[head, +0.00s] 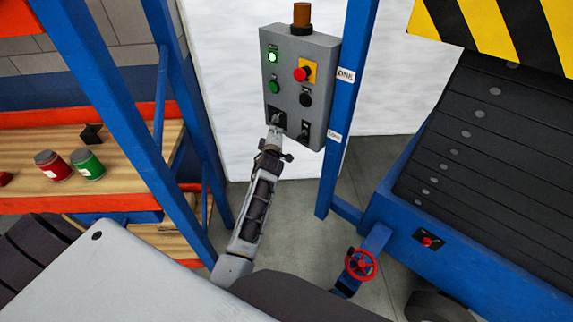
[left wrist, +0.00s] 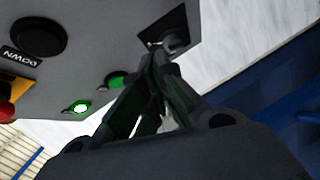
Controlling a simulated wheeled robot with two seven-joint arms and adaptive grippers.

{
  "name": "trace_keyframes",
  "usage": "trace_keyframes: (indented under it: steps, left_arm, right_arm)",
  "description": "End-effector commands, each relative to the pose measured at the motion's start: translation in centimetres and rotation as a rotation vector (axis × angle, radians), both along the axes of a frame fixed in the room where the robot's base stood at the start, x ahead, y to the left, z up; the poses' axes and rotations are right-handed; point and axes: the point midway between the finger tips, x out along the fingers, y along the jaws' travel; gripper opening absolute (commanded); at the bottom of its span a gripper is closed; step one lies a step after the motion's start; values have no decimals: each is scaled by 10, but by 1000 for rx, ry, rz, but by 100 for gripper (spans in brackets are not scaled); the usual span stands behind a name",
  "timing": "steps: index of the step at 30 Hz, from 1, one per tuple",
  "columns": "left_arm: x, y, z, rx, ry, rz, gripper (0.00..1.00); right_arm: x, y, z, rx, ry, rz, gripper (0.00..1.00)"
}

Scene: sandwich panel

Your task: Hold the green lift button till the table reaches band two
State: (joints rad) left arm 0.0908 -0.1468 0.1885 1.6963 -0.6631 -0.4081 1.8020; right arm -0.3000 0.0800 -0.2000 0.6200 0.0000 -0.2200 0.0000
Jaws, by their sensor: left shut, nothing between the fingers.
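The grey control panel (head: 290,85) hangs beside a blue post. On it are a green button (head: 274,87), a lit green lamp (head: 273,56) above it, and a black square switch plate (head: 278,117) below it. My left gripper (head: 275,127) is shut and empty at the switch plate, below the green button. In the left wrist view its fingertips (left wrist: 155,50) are apart from the green button (left wrist: 116,79) and close to the switch plate (left wrist: 175,32); contact is unclear. The lift table's striped edge (head: 500,22) tops black bellows at right. My right gripper is out of view.
The panel also has a red stop button (head: 301,73), a black button (head: 306,100) and an amber beacon (head: 301,16). The blue post carries band labels "ONE" (head: 346,76) and apparently "LOW" (head: 334,136). A shelf (head: 120,142) with cans stands left; a red handwheel (head: 360,263) is low right.

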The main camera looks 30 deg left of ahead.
Motion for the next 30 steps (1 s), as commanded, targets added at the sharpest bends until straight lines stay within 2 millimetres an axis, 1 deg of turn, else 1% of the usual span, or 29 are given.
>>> trace_keyframes:
  steps: [3, 14, 30]
  left_arm:
    - [-1, -6, -13, 20, 31, -18, 0]
    - [-4, -22, -53, 77, 121, -76, 0]
    - [-17, -44, -113, 162, 252, -166, 0]
  right_arm:
    - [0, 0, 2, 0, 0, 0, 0]
    - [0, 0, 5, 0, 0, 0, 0]
    - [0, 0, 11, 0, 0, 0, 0]
